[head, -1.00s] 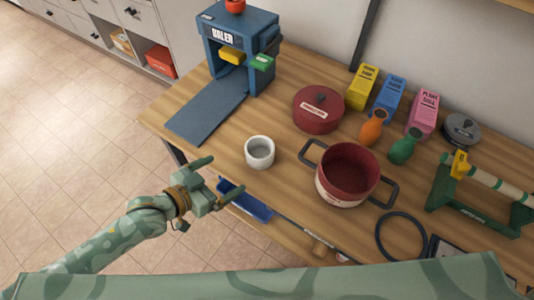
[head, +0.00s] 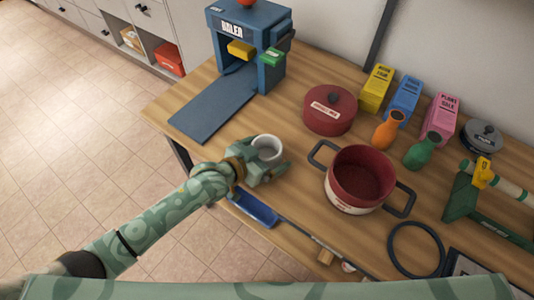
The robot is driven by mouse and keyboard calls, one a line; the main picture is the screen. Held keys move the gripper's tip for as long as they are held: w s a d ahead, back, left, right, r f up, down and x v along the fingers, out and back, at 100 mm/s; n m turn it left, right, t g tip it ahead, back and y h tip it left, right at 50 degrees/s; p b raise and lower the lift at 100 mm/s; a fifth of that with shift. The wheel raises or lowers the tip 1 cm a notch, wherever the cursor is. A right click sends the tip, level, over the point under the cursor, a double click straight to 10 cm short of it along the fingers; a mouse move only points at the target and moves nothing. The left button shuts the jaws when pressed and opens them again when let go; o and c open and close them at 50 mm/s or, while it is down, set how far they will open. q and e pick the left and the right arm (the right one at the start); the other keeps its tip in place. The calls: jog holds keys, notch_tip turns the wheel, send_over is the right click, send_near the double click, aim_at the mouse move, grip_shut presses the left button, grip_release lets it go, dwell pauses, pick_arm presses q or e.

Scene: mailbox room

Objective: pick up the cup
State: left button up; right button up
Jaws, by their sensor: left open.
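The white cup (head: 267,147) stands upright near the front edge of the wooden table, left of the red pot. My left gripper (head: 266,162) is at the cup, its palm just in front of it. The jaws are open, with one finger showing to the right of the cup and the other near its left side. The cup's lower part is hidden by the gripper, and I cannot tell whether the fingers touch it. My right gripper is not in view.
A red pot (head: 361,178) with dark handles stands to the right of the cup. A blue baler (head: 247,50) with a flat ramp (head: 212,113) stands at the back left.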

pick_arm(q)
jog(key=shift+s+r, duration=0.1)
jog(key=shift+c, duration=0.6)
jog(key=c, duration=0.9)
jog(key=shift+r, duration=0.1)
